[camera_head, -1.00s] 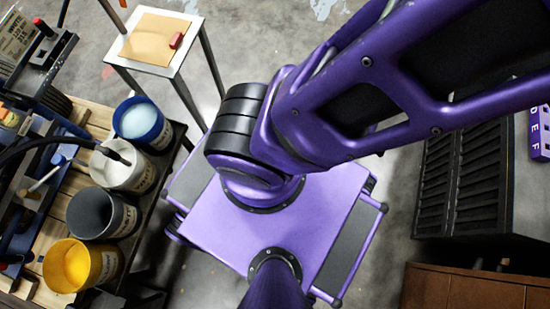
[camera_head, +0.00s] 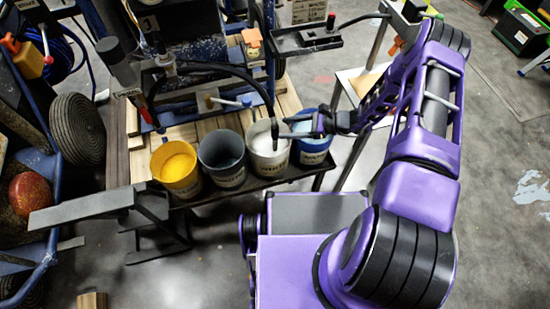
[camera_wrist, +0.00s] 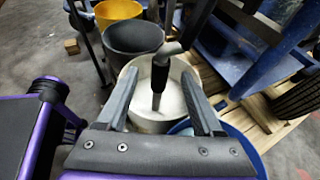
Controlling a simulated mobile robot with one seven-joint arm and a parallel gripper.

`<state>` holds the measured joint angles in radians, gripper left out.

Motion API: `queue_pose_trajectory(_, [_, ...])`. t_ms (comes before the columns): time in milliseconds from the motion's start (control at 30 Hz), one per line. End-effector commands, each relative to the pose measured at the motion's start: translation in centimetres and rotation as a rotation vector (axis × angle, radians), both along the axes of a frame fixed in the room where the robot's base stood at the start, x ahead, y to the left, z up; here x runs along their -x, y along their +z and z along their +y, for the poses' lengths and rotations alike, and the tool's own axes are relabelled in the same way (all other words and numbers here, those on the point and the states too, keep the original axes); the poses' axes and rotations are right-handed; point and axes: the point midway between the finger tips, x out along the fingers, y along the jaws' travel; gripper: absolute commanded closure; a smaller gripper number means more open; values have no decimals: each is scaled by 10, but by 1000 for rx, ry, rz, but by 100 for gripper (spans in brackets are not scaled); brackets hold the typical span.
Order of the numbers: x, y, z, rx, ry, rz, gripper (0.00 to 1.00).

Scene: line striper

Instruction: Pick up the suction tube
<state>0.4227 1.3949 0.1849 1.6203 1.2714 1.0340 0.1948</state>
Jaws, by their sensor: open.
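The suction tube (camera_head: 275,131) is a dark tube with a black grip, standing in the white bucket (camera_head: 268,163). A black hose runs from its top towards the striper machine. In the wrist view the tube (camera_wrist: 159,75) stands nearly upright, with its lower end in the pale contents of the white bucket (camera_wrist: 180,107). My gripper (camera_wrist: 160,82) is open, with one finger on each side of the tube in that view and gaps visible. In the head view my gripper (camera_head: 285,128) is beside the tube's upper part; exact depth is unclear.
A yellow bucket (camera_head: 176,168), a grey bucket (camera_head: 222,158) and a blue bucket (camera_head: 312,150) stand in the same row on a dark shelf. The striper machine and a wooden pallet (camera_head: 140,158) are behind. A small table (camera_head: 352,88) stands right of the row.

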Motion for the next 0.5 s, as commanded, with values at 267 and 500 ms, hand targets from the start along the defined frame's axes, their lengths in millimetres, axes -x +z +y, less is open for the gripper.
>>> queue_pose_trajectory(267, [-6, -12, 28, 1, 0, -2, 32])
queue_pose_trajectory(500, [-8, -21, 46, 0, 2, -1, 32])
